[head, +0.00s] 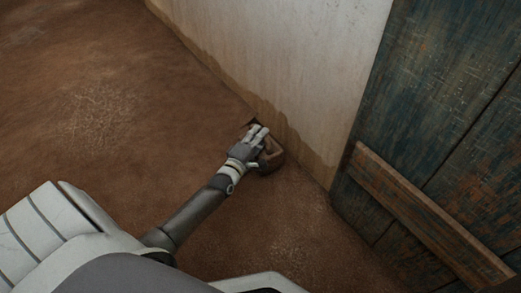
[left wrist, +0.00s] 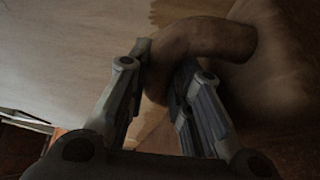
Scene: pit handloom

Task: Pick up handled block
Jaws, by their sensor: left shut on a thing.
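The handled block (head: 273,158) is a brown piece on the earthen floor, close to the foot of the plaster wall. My left gripper (head: 261,134) reaches down onto it and partly covers it in the head view. In the left wrist view, my left gripper (left wrist: 163,75) is shut on the block's curved handle (left wrist: 215,38), with a finger on each side. The block's body (left wrist: 275,70) shows dimly behind the handle. I cannot tell whether the block touches the floor. My right gripper is not in view.
The pale plaster wall (head: 285,55) with a stained lower edge runs behind the block. A weathered blue-green wooden door (head: 440,110) with a cross board (head: 420,210) stands at the right. The brown floor (head: 100,110) is clear at the left.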

